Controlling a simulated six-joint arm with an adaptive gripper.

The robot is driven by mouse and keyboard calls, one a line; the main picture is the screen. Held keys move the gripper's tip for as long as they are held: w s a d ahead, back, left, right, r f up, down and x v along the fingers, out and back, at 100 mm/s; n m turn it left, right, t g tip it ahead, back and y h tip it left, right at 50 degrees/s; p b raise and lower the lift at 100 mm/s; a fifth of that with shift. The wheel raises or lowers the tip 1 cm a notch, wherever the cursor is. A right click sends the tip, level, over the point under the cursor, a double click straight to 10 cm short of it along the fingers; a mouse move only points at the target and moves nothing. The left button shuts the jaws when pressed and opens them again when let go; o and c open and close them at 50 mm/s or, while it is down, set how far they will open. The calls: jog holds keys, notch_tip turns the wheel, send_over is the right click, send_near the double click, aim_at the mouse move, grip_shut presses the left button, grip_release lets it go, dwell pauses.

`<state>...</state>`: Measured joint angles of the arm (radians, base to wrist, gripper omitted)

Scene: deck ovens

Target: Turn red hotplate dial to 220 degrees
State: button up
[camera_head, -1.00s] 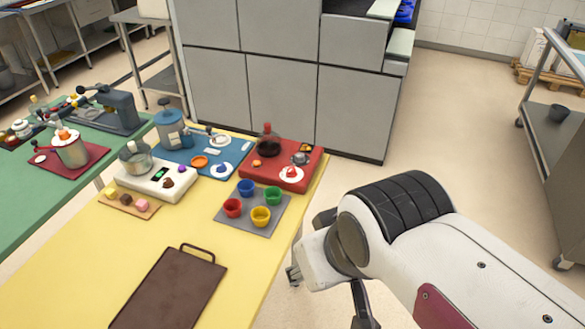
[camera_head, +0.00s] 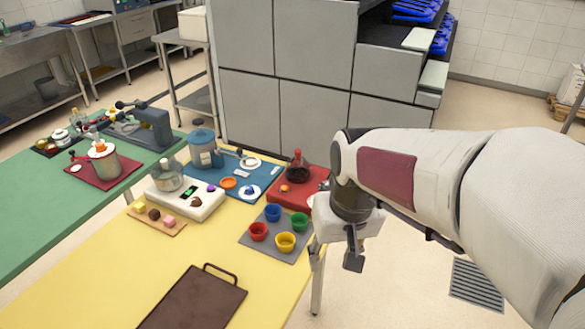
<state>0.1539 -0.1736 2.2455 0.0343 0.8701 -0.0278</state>
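The red hotplate (camera_head: 282,202) sits at the far right corner of the yellow table. A round flask with dark liquid (camera_head: 297,172) stands on it, and a small orange knob (camera_head: 284,188) shows at its left. My arm and gripper cover its right part, so its dial and any dial setting are hidden. My gripper (camera_head: 335,256) hangs in front of and to the right of the hotplate, past the table's right edge. Its fingers point down, look spread apart and hold nothing that I can see.
A grey mat (camera_head: 270,245) with several coloured cups lies just in front of the red hotplate. A blue station (camera_head: 240,187) and a white hotplate (camera_head: 187,207) stand to its left. A brown tray (camera_head: 195,300) lies nearer. Grey cabinets (camera_head: 250,110) rise behind.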

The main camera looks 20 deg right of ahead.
jog(key=w+d+f, duration=0.4)
jog(key=w, duration=0.4)
jog(key=w+d+f, duration=0.3)
jog(key=w+f, duration=0.1)
jog(key=w, duration=0.4)
jog(key=w+d+f, duration=0.4)
jog(key=w, duration=0.4)
jog(key=w+d+r+n+t, duration=0.1)
jog(key=w+r+t, duration=0.1)
jog(key=w, duration=0.4)
jog(key=shift+w+d+r+n, duration=0.15)
jog(key=shift+w+r+n, duration=0.15)
jog(key=shift+w, duration=0.1)
jog(key=shift+f, duration=0.2)
jog(key=shift+x, duration=3.75)
jog(key=c, duration=1.1)
